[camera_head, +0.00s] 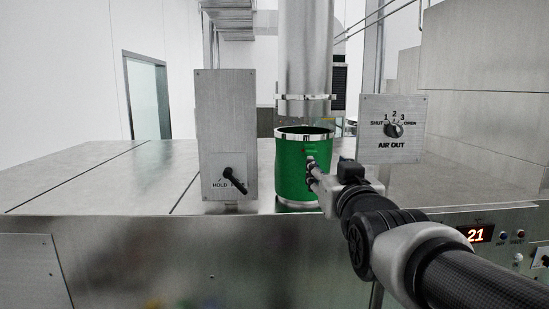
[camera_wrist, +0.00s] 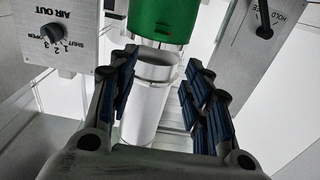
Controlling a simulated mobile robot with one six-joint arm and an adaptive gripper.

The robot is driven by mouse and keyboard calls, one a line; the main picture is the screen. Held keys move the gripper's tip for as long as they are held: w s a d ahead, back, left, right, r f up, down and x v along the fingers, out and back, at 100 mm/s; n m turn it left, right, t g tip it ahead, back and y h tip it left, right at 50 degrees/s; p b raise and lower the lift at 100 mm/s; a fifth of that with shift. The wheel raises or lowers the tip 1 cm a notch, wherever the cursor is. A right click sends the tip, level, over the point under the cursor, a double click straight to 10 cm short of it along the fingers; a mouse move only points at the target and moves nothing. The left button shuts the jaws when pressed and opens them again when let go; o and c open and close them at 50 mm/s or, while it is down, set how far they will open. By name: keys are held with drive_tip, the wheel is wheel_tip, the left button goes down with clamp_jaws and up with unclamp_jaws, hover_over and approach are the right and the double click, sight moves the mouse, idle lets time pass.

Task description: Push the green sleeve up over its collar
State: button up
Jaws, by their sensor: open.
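The green sleeve (camera_head: 290,172) stands upright on the steel top, with a bright metal band at its upper and lower ends. A small green tab (camera_head: 311,151) sticks out near its top. Above it hangs the steel duct (camera_head: 305,45) with a collar (camera_head: 306,98) at its lower end. A gap shows between sleeve and collar. My gripper (camera_head: 317,178) is open and empty at the sleeve's right side; I cannot tell whether it touches. In the wrist view, which looks upside down, the sleeve (camera_wrist: 163,20) is at the top and the duct (camera_wrist: 146,110) shows between the fingers (camera_wrist: 158,88).
A steel box with a HOLD lever (camera_head: 233,182) stands close left of the sleeve. The AIR OUT dial panel (camera_head: 392,129) is to the right, behind my arm. A red display reads 21 (camera_head: 475,234) on the front. The steel top (camera_head: 90,185) is clear at left.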

sight(313, 152)
drive_tip(key=w+p, duration=0.3)
drive_tip(key=w, duration=1.2)
drive_tip(key=shift+w, duration=0.4)
drive_tip(key=shift+c, duration=0.6)
clamp_jaws()
